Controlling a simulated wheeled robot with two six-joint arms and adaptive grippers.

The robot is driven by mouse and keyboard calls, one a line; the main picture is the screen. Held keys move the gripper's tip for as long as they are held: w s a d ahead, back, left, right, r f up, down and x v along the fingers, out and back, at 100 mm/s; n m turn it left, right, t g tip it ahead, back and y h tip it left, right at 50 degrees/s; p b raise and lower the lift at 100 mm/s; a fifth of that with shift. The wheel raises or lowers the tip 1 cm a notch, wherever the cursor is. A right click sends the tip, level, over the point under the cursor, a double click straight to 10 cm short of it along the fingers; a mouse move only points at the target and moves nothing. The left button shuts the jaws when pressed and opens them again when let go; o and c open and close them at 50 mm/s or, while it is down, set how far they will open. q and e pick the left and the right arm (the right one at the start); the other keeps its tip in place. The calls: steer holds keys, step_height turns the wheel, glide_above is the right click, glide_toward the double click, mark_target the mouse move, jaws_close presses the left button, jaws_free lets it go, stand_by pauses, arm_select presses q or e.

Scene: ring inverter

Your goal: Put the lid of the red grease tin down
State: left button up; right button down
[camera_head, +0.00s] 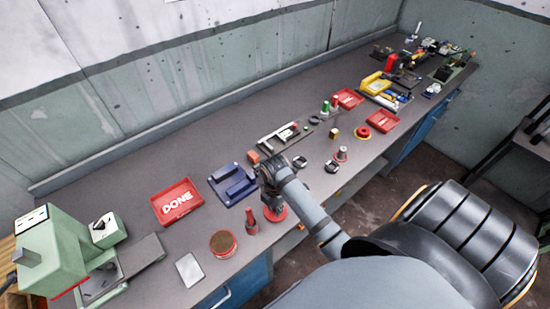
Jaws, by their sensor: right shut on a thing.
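The red grease tin (222,243) stands open near the front edge of the bench, left of my right gripper, and its brown contents show. My right gripper (270,198) points down over the bench and is shut on the round red lid (278,213). The gripper hides part of the lid. I cannot tell whether the lid touches the bench top. My left gripper is not in view.
A small red bottle-like thing (251,220) stands just left of the lid. A blue holder (233,184) and a red DONE tray (177,202) lie behind. A pale flat plate (190,268) lies left of the tin. A green press (62,250) stands far left. Bare bench shows between the tin and the tray.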

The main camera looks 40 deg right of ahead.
steer(key=shift+f, duration=0.25)
steer(key=c, duration=1.2)
jaws_free()
steer(key=shift+f, duration=0.1)
step_height(320, 180, up, 6)
steer(key=shift+w+r+b, duration=0.1)
steer(key=shift+b, duration=0.3)
step_height(320, 180, up, 6)
steer(key=p, duration=0.3)
steer(key=shift+r+p, duration=0.1)
steer(key=shift+p, duration=0.3)
